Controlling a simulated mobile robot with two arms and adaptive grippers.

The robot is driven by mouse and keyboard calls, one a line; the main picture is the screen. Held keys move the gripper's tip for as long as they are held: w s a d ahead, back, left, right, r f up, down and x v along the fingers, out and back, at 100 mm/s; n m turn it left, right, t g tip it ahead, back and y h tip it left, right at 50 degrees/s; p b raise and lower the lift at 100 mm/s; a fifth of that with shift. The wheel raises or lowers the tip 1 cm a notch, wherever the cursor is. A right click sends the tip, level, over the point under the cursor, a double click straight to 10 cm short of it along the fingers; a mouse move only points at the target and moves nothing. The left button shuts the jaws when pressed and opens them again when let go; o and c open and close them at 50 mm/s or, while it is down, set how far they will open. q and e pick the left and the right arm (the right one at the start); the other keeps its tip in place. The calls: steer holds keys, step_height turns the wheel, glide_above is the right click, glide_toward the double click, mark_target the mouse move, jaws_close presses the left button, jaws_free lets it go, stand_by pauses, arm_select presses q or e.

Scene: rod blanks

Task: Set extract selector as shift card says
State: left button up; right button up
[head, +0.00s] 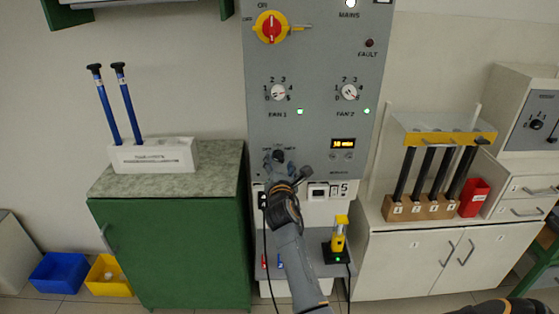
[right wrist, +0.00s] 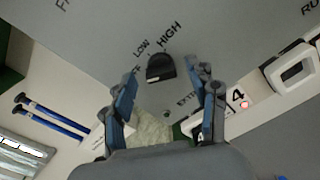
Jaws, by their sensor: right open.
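The extract selector is a black knob (right wrist: 160,68) on the grey panel (right wrist: 100,40). LOW and HIGH are printed around it, with part of another position label at left and part of EXTRACT below. In the head view the knob (head: 278,155) is partly covered by my right gripper (head: 277,165). In the right wrist view my right gripper (right wrist: 164,78) is open, a finger on each side of the knob, with nothing held. I cannot tell which position the knob points to, or whether the fingers touch the panel. I see no readable shift card.
A yellow device (head: 340,234) stands below right. A green cabinet (head: 170,240) is left, a rod rack (head: 420,207) right.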

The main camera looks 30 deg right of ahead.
steer(key=shift+w+d, duration=0.35)
steer(key=shift+w, duration=0.3)
steer(key=shift+c, duration=0.4)
steer(key=c, duration=1.1)
steer(key=shift+o, duration=0.2)
